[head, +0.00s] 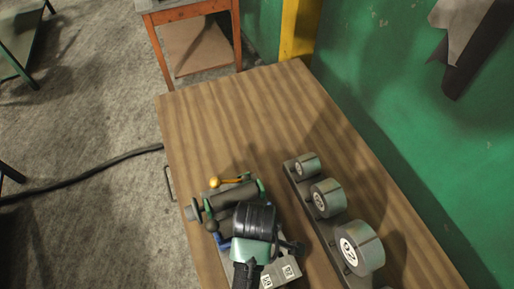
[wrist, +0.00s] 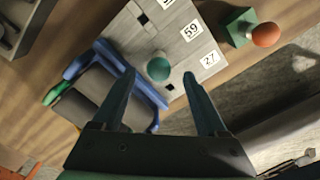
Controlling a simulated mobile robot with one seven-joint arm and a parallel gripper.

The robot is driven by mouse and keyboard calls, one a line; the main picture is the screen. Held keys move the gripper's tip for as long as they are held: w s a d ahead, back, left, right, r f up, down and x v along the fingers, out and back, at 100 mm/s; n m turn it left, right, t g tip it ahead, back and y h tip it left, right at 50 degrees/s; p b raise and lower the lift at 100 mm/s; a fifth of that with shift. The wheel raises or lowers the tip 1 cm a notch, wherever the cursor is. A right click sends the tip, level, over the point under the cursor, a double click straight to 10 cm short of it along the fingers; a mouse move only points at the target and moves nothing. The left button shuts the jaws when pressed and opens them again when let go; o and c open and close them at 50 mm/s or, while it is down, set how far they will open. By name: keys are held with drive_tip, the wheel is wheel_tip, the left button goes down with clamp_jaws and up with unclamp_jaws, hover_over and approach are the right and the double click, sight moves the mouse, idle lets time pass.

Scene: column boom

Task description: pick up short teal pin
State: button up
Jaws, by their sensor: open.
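A teal pin with a round head (wrist: 158,69) stands in a pale grey board (wrist: 185,38) with number labels, seen in the wrist view. Its height is hard to judge from above. My gripper (wrist: 159,76) is open, with one finger on each side of the pin head in the picture. The fingers show clear gaps to it, and I cannot tell their height above it. In the head view the board (head: 282,272) is partly covered by my arm, and the pin is hidden there.
A dark roller with blue and green parts (wrist: 108,92) lies beside the board. A green block with an orange knob (wrist: 264,34) is at its other side. A rack of round grey weights (head: 326,199) stands right. The wooden tabletop's far part (head: 240,115) is clear.

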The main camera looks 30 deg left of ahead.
drive_tip(key=shift+w+d+f+p, duration=0.1)
drive_tip(key=shift+f+p, duration=0.5)
drive_tip(key=shift+f, duration=2.3)
clamp_jaws()
